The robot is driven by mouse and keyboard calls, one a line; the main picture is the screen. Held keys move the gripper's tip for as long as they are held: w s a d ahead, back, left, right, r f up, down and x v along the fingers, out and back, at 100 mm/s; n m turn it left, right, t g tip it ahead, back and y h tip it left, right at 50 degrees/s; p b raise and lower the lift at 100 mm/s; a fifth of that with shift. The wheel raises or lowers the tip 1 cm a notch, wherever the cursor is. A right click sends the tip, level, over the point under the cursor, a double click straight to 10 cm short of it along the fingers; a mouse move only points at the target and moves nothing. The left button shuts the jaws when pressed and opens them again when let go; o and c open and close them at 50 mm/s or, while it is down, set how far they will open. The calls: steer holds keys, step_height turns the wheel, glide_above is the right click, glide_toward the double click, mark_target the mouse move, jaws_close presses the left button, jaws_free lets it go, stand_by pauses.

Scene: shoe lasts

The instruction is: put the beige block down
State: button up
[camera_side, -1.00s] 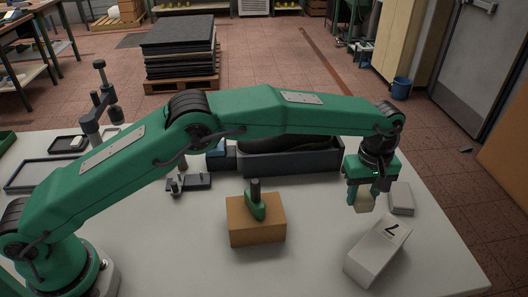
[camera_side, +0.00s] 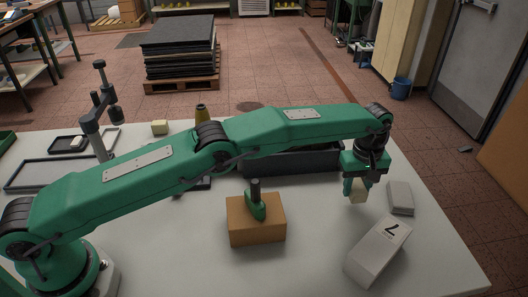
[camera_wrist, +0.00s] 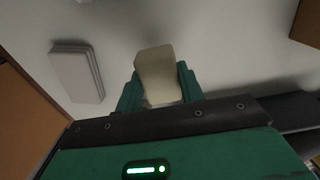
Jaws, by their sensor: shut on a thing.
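The beige block (camera_side: 358,192) is between the fingers of my gripper (camera_side: 357,187) at the right of the table in the side view. My gripper is shut on it and points down. The block's lower end sticks out below the fingertips. Whether it touches the table is hard to tell. In the wrist view the beige block (camera_wrist: 158,76) stands out between the two green fingers of my gripper (camera_wrist: 158,88), over the pale table top.
A flat grey-white block (camera_side: 400,197) lies just right of my gripper. A brown block (camera_side: 256,222) bears a green piece with a dark post (camera_side: 256,203). A dark crate (camera_side: 292,161) stands behind. Bare table lies between.

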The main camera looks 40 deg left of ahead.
mark_target(358, 186)
steer(key=shift+f, duration=1.9)
steer(key=shift+f, duration=0.15)
steer(key=o, duration=1)
steer(key=shift+r, duration=3.9)
